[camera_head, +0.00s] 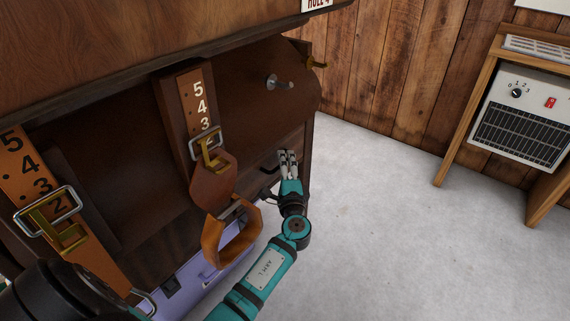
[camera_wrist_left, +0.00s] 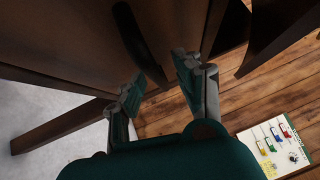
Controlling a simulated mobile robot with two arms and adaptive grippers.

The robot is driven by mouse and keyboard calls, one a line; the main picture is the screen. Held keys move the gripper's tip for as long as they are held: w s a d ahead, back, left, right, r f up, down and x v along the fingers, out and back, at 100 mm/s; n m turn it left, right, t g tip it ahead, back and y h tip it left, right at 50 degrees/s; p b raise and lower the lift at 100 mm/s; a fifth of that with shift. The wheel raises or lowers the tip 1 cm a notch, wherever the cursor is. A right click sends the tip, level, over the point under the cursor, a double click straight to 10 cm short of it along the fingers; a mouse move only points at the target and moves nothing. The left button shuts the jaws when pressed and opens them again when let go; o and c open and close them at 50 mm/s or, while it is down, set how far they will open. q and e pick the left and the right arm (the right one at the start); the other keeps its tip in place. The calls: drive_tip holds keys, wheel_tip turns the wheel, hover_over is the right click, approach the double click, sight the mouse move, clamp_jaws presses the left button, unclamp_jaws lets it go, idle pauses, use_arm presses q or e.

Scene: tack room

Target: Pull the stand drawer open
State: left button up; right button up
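The stand drawer (camera_head: 291,142) is the dark wood front at the right end of the stand, and it looks shut. Its dark curved handle (camera_head: 270,168) shows just left of my left gripper (camera_head: 289,158). The gripper reaches up to the drawer front, with its teal arm coming from below. In the left wrist view the handle (camera_wrist_left: 132,35) runs down toward the space between the two parted fingers of my left gripper (camera_wrist_left: 160,88). The gripper is open and empty. I cannot tell whether a finger touches the handle. My right gripper is not in view.
Leather straps with brass buckles (camera_head: 208,150) and a brown leather loop (camera_head: 232,240) hang just left of my left arm. A purple box (camera_head: 190,282) stands under the stand. A heater (camera_head: 525,115) in a wooden frame stands right. The pale floor (camera_head: 400,240) between is clear.

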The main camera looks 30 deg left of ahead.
use_arm(q)
drive_tip(key=shift+w+a+r, duration=0.1)
drive_tip(key=shift+w+a, duration=0.1)
drive_tip(key=shift+w, duration=0.05)
clamp_jaws()
idle(0.4)
